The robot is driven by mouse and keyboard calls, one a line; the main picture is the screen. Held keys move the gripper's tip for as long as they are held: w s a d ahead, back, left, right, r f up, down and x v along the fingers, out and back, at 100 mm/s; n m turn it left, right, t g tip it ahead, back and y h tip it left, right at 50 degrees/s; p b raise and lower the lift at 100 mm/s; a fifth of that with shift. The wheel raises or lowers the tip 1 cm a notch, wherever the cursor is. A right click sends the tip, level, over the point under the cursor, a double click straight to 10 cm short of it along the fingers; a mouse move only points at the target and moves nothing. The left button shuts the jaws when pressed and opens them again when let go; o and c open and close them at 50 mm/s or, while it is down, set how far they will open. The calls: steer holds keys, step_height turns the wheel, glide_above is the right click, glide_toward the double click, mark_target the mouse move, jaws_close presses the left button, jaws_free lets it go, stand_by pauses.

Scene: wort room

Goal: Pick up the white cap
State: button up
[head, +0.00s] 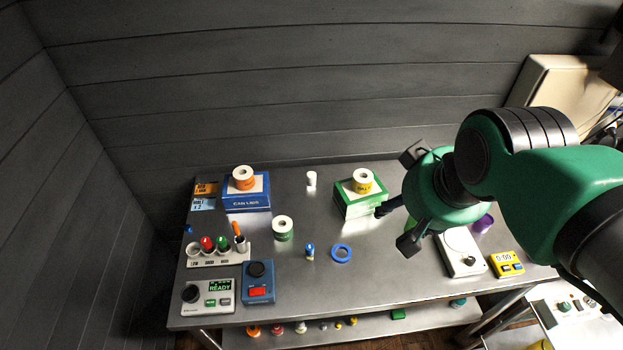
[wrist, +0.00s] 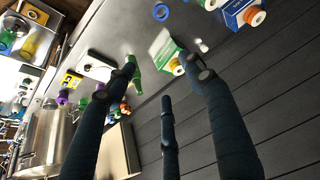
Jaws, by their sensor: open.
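A small white cylinder (head: 311,178), which looks like the white cap, stands on the steel table near its back edge, between the blue box and the green box. In the wrist view small white pieces (wrist: 203,46) show beside the green box, too small to tell apart. Another small white piece (head: 301,327) lies on the lower shelf. My gripper (head: 402,202) is open and empty, above the table to the right of the green box and well apart from the white cylinder. Its dark fingers are spread in the wrist view (wrist: 162,75).
The green box (head: 362,205) with a yellow-labelled roll stands between my gripper and the white cylinder. The blue box (head: 246,200) with an orange roll is left of it. A blue ring (head: 341,253) and a blue-capped vial (head: 310,252) lie in front. A panelled wall stands behind.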

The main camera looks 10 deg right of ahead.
steer(key=w+a+r+g+p, duration=0.1)
steer(key=w+a+r+p, duration=0.15)
steer(key=w, duration=1.25)
steer(key=m+g+p, duration=0.2)
steer(key=g+p, duration=0.2)
steer(key=p, duration=0.6)
glide_above(311, 175)
step_height(311, 175, down, 29)
steer(key=shift+w+d, duration=0.15)
steer(key=shift+f, duration=0.2)
steer(key=shift+f+p, duration=0.3)
steer(key=shift+f, duration=3.85)
steer(key=shift+f+p, duration=0.4)
steer(key=shift+f, duration=2.2)
